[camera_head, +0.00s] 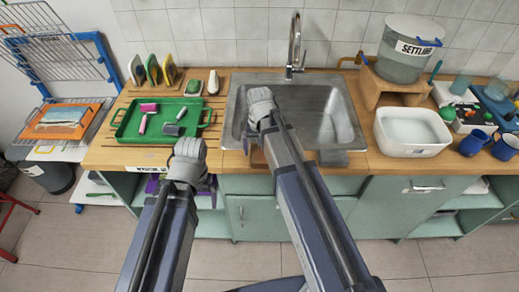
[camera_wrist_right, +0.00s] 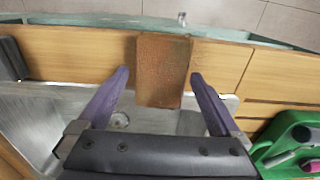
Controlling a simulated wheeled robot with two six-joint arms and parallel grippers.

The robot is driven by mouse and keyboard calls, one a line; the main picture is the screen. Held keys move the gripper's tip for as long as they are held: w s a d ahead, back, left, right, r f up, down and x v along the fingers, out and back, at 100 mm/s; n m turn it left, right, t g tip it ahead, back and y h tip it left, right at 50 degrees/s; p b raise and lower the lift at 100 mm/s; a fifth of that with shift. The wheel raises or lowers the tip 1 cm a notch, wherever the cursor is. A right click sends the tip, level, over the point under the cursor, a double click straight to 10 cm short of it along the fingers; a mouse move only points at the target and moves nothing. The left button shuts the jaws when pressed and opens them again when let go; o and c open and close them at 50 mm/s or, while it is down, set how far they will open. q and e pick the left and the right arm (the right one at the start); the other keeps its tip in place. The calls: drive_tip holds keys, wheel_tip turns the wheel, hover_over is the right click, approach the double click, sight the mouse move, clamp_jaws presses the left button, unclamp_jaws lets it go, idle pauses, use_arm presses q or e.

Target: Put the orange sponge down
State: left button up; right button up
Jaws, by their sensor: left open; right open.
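The orange sponge (camera_wrist_right: 163,70) is a flat, brownish-orange block in the right wrist view. It lies across the wooden strip at the sink's front edge, one end reaching over the sink side. My right gripper (camera_head: 262,112) is over that front edge. In the right wrist view its purple fingers (camera_wrist_right: 160,77) stand apart on either side of the sponge, with gaps on both sides. In the head view my right arm mostly hides the sponge. My left gripper (camera_head: 186,165) is open at the counter's front edge, before the green tray, and no held object shows.
The steel sink (camera_head: 318,110) with its tap (camera_head: 295,45) is behind my right gripper. A green tray (camera_head: 160,120) with brushes stands left on the counter (camera_head: 110,158). A white basin (camera_head: 411,132) and blue mugs (camera_head: 474,143) stand right. Cabinets are below.

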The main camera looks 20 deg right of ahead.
sight(260, 152)
wheel_tip(260, 152, up, 12)
drive_tip(key=p, duration=1.1)
drive_tip(key=shift+f, duration=0.1)
wheel_tip(260, 152, down, 12)
drive_tip(key=b, duration=1.2)
drive_tip(key=shift+f, duration=0.2)
drive_tip(key=shift+r, duration=0.2)
wheel_tip(260, 152, up, 13)
drive_tip(key=p, duration=1.3)
wheel_tip(260, 152, down, 14)
drive_tip(key=b, duration=1.4)
drive_tip(key=shift+f, duration=0.1)
wheel_tip(260, 152, up, 12)
drive_tip(key=p, duration=1.1)
drive_tip(key=shift+f, duration=0.2)
